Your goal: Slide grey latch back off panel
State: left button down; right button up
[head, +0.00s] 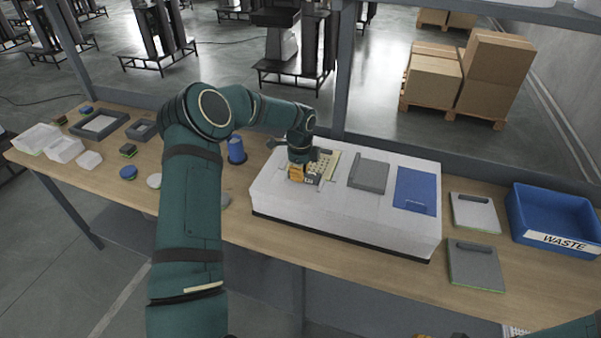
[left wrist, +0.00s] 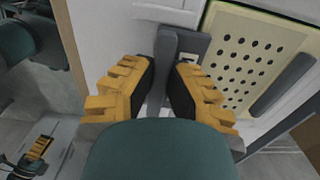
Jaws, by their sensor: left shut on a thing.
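A cream panel with rows of dark holes (head: 327,160) lies on top of the long white housing; its near part also shows in the left wrist view (left wrist: 243,62). The grey latch (left wrist: 166,68) is an upright bar beside the panel's edge, on a grey mount. My left gripper (head: 305,178) is over the housing at the panel's left end. Its orange fingers with dark pads (left wrist: 163,96) are shut on the latch, one on each side. In the head view the fingers mostly hide the latch. An orange bit of my right gripper (head: 425,336) shows at the bottom edge.
A grey cover (head: 369,175) and a blue panel (head: 415,191) lie further right on the white housing (head: 330,205). A blue waste bin (head: 555,222) and two plates stand right of it. Blue cylinder (head: 236,150) and small trays are on the left.

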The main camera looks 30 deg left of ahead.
pick_arm(q)
jog(key=shift+s+d, duration=0.2)
jog(key=shift+s, duration=0.6)
jog(key=shift+f, duration=0.1)
jog(key=c, duration=1.4)
grip_release()
jog(key=shift+w, duration=0.15)
jog(key=o, duration=0.5)
jog(key=shift+c, duration=0.2)
pick_arm(e)
jog(key=shift+s+f, duration=0.1)
jog(key=shift+s, duration=0.25)
pick_arm(q)
notch_tip(320, 180, up, 12)
